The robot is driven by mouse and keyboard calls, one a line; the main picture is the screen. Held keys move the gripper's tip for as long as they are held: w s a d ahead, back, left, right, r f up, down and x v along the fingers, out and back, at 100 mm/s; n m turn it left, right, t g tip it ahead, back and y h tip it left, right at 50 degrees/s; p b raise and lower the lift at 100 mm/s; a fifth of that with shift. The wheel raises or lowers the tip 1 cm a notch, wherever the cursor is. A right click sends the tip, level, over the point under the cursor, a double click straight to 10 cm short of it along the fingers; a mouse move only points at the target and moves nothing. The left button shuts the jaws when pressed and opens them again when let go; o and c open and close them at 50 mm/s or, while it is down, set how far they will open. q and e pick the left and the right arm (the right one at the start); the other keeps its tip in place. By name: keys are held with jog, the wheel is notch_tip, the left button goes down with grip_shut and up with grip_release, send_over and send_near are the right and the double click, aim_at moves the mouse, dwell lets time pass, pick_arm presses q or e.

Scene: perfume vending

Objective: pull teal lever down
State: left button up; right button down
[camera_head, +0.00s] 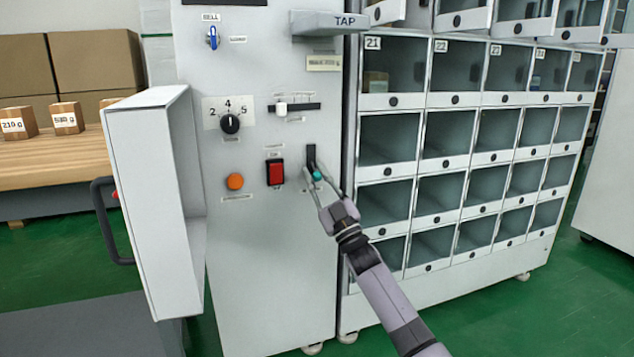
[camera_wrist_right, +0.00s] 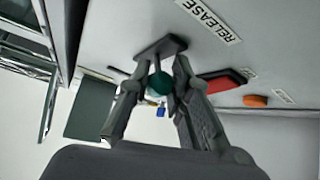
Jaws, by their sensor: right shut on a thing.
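The teal lever (camera_head: 317,175) is on the front of the grey machine panel. Its knob shows near the lower end of a dark upright plate (camera_head: 311,157). My right gripper (camera_head: 323,183) is shut on the lever, its fingers on either side of the knob. In the right wrist view, the round teal knob (camera_wrist_right: 160,84) sits between the two fingers of my right gripper (camera_wrist_right: 160,76), in front of the dark plate (camera_wrist_right: 160,47). The fingers hide part of the lever's base. My left gripper is not in view.
A red rocker switch (camera_head: 275,172), an orange button (camera_head: 235,181) and a numbered dial (camera_head: 230,123) are left of the lever. An open white door (camera_head: 150,200) juts out at the left. A cabinet of open compartments (camera_head: 440,185) stands close on the right.

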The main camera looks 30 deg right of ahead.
jog(key=c, duration=1.4)
grip_release()
jog(key=shift+c, duration=0.2)
jog(key=v, duration=1.2)
